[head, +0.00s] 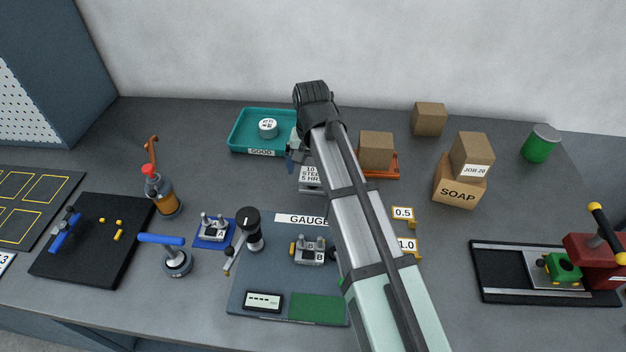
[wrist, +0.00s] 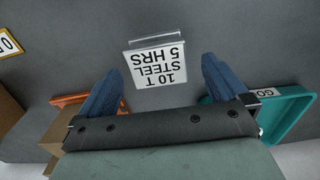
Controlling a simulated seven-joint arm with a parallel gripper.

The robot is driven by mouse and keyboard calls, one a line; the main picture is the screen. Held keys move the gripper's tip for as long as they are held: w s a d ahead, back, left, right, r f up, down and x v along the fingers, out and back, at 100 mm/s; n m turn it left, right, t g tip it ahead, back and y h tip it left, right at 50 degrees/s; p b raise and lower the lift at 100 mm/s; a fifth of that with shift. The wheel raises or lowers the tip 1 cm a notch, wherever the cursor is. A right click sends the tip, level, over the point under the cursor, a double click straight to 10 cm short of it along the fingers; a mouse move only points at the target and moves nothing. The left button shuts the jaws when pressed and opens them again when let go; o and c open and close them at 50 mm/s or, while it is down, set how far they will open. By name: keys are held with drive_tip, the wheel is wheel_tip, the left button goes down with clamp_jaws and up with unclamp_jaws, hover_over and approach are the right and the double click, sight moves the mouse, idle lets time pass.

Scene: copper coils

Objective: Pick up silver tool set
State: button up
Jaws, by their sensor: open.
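A white placard reading "10 T STEEL 5 HRS" (wrist: 160,62) lies between my open fingers in the wrist view, with a pale grey edge along its far side. In the head view this silver-grey labelled item (head: 311,181) is partly hidden by my arm. My gripper (wrist: 157,78) has its two blue fingers spread either side of it, apparently above and not touching; the exact height is unclear. In the head view my gripper (head: 292,160) is mostly hidden behind my wrist. I cannot tell whether the labelled item is the silver tool set.
A teal tray (head: 240,132) marked GOOD stands left of my gripper, and an orange tray (head: 388,174) with a cardboard box (head: 376,149) stands right. Silver fixtures A (head: 213,228) and B (head: 311,252) sit nearer the front. Bare table lies left of the labelled item.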

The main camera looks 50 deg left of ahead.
sight(313, 174)
drive_tip(key=shift+w+d+f, duration=0.1)
drive_tip(key=shift+w+f, duration=0.05)
drive_tip(key=shift+f, duration=2)
drive_tip(key=shift+c, duration=0.5)
drive_tip(key=c, duration=1.2)
drive_tip(key=shift+c, duration=0.2)
